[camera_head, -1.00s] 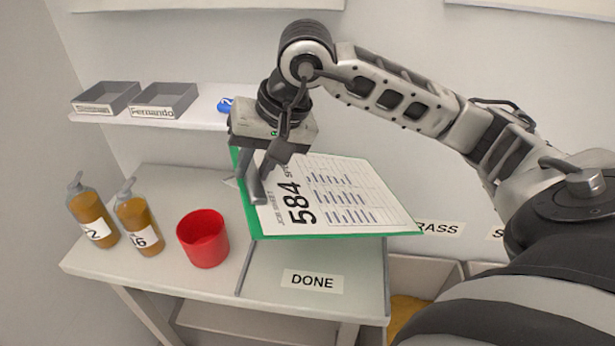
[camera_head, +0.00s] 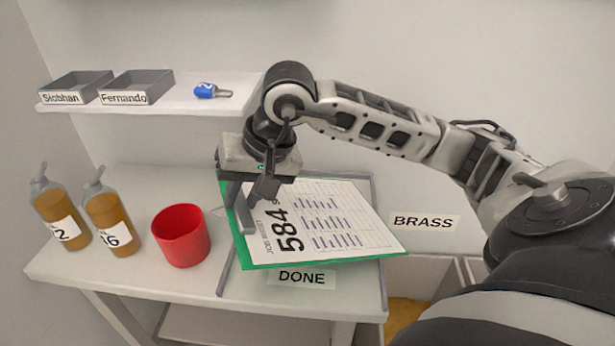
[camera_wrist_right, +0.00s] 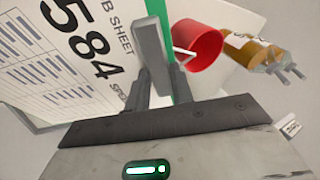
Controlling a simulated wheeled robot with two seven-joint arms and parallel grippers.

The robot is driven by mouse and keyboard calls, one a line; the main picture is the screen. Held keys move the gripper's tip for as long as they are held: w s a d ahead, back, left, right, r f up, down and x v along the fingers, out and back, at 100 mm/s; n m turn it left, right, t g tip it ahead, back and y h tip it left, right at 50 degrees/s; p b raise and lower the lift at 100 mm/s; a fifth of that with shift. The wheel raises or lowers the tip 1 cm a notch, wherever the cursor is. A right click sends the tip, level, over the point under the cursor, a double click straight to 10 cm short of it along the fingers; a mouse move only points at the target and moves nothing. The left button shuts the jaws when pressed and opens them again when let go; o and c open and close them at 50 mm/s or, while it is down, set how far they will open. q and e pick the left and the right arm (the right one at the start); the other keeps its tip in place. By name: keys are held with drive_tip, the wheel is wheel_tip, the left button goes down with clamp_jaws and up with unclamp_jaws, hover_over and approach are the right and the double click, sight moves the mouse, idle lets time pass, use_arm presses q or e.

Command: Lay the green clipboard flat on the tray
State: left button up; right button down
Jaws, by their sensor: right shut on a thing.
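The green clipboard (camera_head: 325,232) carries a white job sheet marked 584. My right gripper (camera_head: 246,207) is shut on its left edge, and the grip also shows in the right wrist view (camera_wrist_right: 163,75). The clipboard is over the tray (camera_head: 352,290), which is labelled DONE at its front. In the right wrist view the clipboard (camera_wrist_right: 182,60) shows a green edge beside the fingers. My left gripper is not in view.
A red cup (camera_head: 181,236) stands left of the tray, with two amber bottles (camera_head: 59,216) (camera_head: 112,220) farther left. A shelf (camera_head: 150,112) behind holds two grey bins (camera_head: 75,87) (camera_head: 137,87) and a blue item (camera_head: 207,91). A BRASS label (camera_head: 424,222) is at right.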

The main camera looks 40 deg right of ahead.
drive_tip(key=c, duration=1.4)
unclamp_jaws()
drive_tip(key=shift+o, duration=0.2)
drive_tip(key=w+a+r+p, duration=0.2)
drive_tip(key=w+a, duration=0.1)
drive_tip(key=a, duration=0.4)
drive_tip(key=shift+r, duration=0.4)
wheel_tip(320, 180, up, 7)
drive_tip(key=w+a+p, duration=0.1)
drive_tip(key=a+p, duration=0.1)
drive_tip(key=p, duration=0.2)
drive_tip(key=shift+a, duration=0.25)
